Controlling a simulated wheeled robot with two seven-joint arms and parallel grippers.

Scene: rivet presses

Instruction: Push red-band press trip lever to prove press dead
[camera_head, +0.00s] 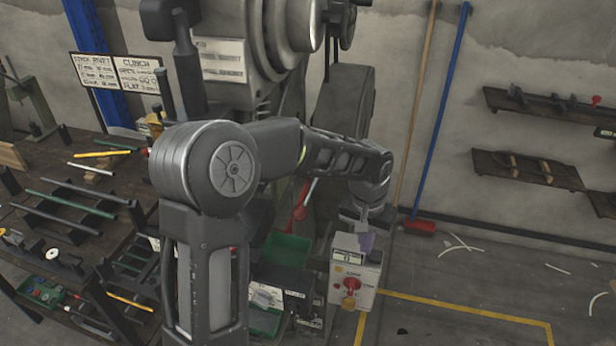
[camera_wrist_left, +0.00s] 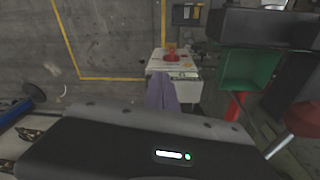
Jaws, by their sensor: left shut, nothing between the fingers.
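A large grey press (camera_head: 225,65) stands at the back centre in the head view. A red lever (camera_head: 301,203) shows low beside it, partly behind my left forearm. In the left wrist view, a red round end (camera_wrist_left: 304,118) and a red bar (camera_wrist_left: 235,105) show at the right; I cannot tell which is the trip lever. No red band is clear. My left gripper (camera_head: 367,241) is shut and empty, pointing down over the top of a pale control box (camera_head: 365,300) with a red knob; its fingers (camera_wrist_left: 163,93) show in the wrist view. Contact cannot be told. My right gripper is not in view.
A green bin (camera_head: 283,250) and dark boxes (camera_head: 290,284) sit left of the control box. A workbench (camera_head: 30,215) with bars and tools fills the left. A broom (camera_head: 420,226) leans on the back wall. Floor with yellow lines (camera_head: 460,309) is largely open at the right.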

